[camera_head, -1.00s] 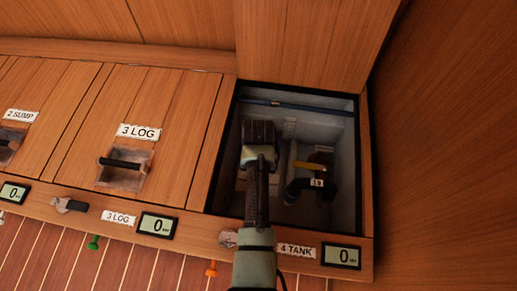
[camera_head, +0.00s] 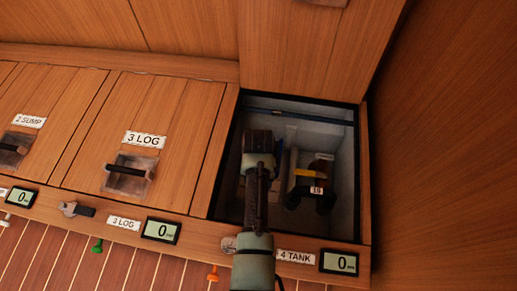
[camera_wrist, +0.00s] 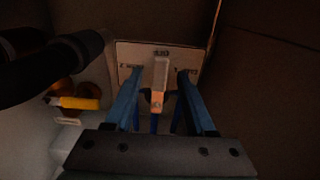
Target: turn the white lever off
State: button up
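In the wrist view, the white lever (camera_wrist: 160,73) stands upright in front of a pale labelled plate (camera_wrist: 129,53), with an orange part at its lower end. My gripper (camera_wrist: 160,76) has two blue fingers, spread apart on either side of the lever. Dark gaps show between the lever and both fingers, so it does not look gripped. The plate's lettering is too small to read for certain. In the head view my arm reaches down into the open 4 TANK compartment (camera_head: 340,215); the lever cannot be made out there and the fingertips are hidden.
A yellow handle (camera_head: 304,173) with a 19 tag and black pipe sits right of my arm; the handle (camera_wrist: 75,102) and thick black pipe (camera_wrist: 60,62) are left in the wrist view. Compartment walls are close around. A closed 3 LOG hatch (camera_head: 150,125) lies left.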

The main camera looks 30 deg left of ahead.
notch_tip(320, 180, up, 13)
jog(key=p, duration=0.8)
